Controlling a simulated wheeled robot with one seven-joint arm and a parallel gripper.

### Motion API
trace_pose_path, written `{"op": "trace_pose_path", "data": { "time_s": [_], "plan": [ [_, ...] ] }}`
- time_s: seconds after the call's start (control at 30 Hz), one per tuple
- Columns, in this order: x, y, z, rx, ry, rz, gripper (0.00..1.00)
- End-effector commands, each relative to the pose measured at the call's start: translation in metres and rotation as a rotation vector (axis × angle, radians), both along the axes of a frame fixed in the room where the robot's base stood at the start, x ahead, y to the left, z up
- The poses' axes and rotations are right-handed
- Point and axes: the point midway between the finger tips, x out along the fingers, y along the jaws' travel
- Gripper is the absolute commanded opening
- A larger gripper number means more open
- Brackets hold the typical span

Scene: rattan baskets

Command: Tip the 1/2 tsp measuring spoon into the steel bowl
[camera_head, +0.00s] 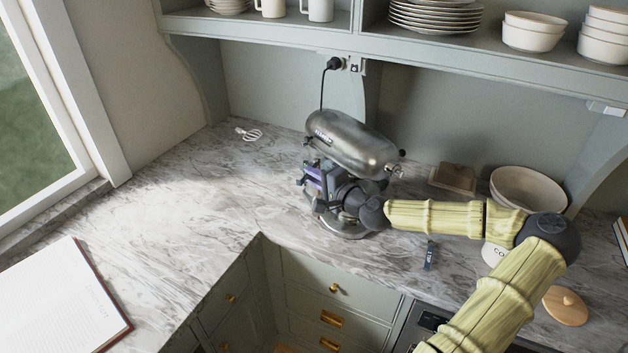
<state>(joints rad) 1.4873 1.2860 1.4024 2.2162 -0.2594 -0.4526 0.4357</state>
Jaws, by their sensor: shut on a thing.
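The steel bowl (343,229) sits under the head of a metallic stand mixer (350,137) on the marble counter. My arm and wrist cover much of the bowl, so only part of its side shows. My gripper (305,181) is at the mixer's left front, at the bowl and below the mixer head. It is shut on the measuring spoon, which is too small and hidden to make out. I cannot tell whether the spoon is level or tilted, or whether it is over the bowl.
A small dark strip-like item (429,256) lies on the counter. A whisk (249,134) lies at the back left. A cream bowl (528,190), a wooden lid (565,305) and a wooden box (453,178) are at the right. An open book (62,300) lies front left. The left counter is mostly clear.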

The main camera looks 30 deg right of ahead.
Motion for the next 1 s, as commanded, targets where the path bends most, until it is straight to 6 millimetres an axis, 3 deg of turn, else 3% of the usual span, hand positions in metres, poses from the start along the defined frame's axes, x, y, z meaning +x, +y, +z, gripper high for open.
{"op": "trace_pose_path", "data": {
  "time_s": [1.0],
  "plan": [
    [-0.0013, -0.0016, -0.0037, 0.105, -0.136, -0.001, 0.00]
  ]
}}
